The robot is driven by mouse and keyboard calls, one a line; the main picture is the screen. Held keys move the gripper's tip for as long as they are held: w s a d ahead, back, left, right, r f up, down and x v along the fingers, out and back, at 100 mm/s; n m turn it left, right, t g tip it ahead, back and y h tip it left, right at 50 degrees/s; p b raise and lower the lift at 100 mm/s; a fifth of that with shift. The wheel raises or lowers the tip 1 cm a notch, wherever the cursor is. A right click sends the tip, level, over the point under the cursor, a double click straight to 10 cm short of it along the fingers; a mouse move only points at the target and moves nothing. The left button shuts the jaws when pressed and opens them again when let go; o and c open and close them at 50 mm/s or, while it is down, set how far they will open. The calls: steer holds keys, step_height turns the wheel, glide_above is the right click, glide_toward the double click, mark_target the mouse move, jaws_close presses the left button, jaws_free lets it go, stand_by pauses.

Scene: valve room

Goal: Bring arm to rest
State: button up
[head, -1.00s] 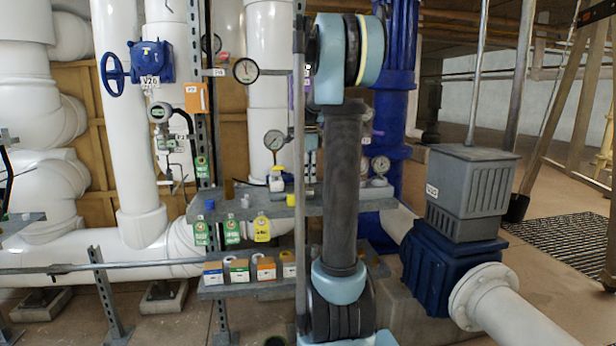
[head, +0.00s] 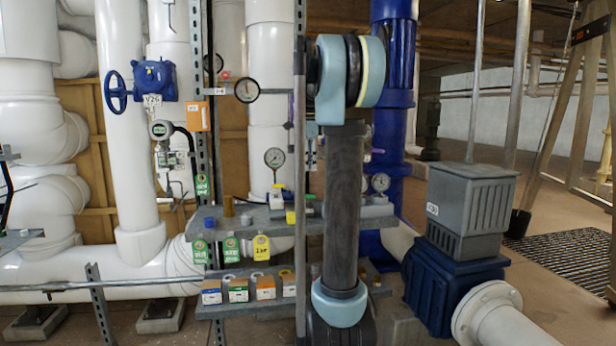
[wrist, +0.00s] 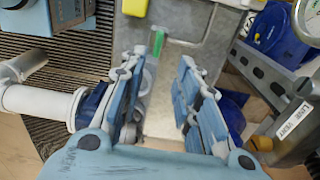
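My gripper (wrist: 161,63) shows in the wrist view, with its two light blue and grey fingers spread apart. The gap between them looks empty. A grey metal surface with a green strip (wrist: 172,40) shows beyond the fingers, and I cannot tell its distance. In the head view my arm stands upright in the middle, a dark grey link between light blue joints. My gripper cannot be made out there. My arm hides part of the shelf and the blue pipe behind it.
A metal shelf (head: 262,222) holds tagged items, with several small boxes (head: 238,290) on the level below. A grey box on a blue pump (head: 455,280) stands to the right. A blue handwheel valve (head: 116,91) is at left. Floor grating (head: 570,262) lies at far right.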

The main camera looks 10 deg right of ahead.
steer(key=shift+r, duration=0.45)
steer(key=s+a+f+n+t, duration=0.1)
steer(key=s+a+f+n, duration=0.2)
steer(key=s+f+n, duration=0.6)
steer(key=s+a+f+n+t, duration=0.1)
steer(key=s+a+f+n, duration=0.2)
steer(key=s+f+n, duration=0.6)
steer(key=s+f, duration=1.3)
steer(key=s, duration=0.5)
steer(key=shift+f+n, duration=0.3)
steer(key=shift+n, duration=0.1)
steer(key=shift+w+f, duration=0.2)
steer(key=shift+w, duration=0.2)
